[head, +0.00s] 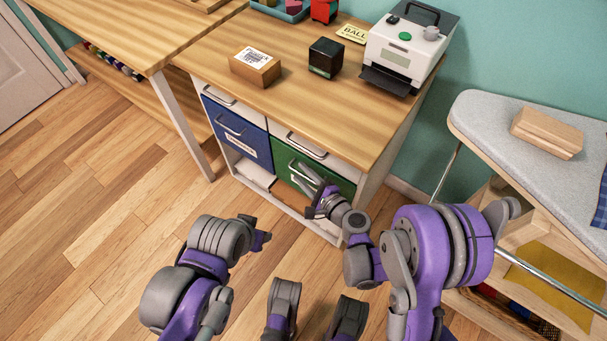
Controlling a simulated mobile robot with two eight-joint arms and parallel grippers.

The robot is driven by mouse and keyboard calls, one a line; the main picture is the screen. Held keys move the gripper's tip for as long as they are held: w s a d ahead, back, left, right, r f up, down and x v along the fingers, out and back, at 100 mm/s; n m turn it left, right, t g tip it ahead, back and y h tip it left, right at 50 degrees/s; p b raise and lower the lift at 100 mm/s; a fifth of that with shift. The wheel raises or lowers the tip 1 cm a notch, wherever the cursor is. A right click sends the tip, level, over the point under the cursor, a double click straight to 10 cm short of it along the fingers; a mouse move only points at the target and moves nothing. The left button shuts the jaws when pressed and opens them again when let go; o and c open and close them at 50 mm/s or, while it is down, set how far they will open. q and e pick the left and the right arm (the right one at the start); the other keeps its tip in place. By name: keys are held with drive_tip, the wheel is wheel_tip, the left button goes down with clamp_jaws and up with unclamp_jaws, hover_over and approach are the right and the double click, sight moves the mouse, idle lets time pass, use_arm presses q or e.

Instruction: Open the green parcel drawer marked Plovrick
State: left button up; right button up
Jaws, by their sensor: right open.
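The green drawer (287,156) is in the right half of the cabinet under the wooden worktop, below a shallow white drawer. Its front looks closed. My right gripper (304,182) is in front of it, fingers apart and pointing at the metal handle. The fingers overlap the handle in the picture, and I cannot tell whether they touch it. The gripper covers part of the front, and I cannot read a Plovrick label there. My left gripper (262,238) is low over the floor, away from the cabinet; its finger opening is unclear.
A blue drawer (252,140) with a handle and label is left of the green one. A cardboard box (254,70), black cube (326,58) and white printer (408,48) stand on top. An ironing board (485,118) is at right. Floor at left is clear.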

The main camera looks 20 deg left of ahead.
clamp_jaws()
idle(1.3)
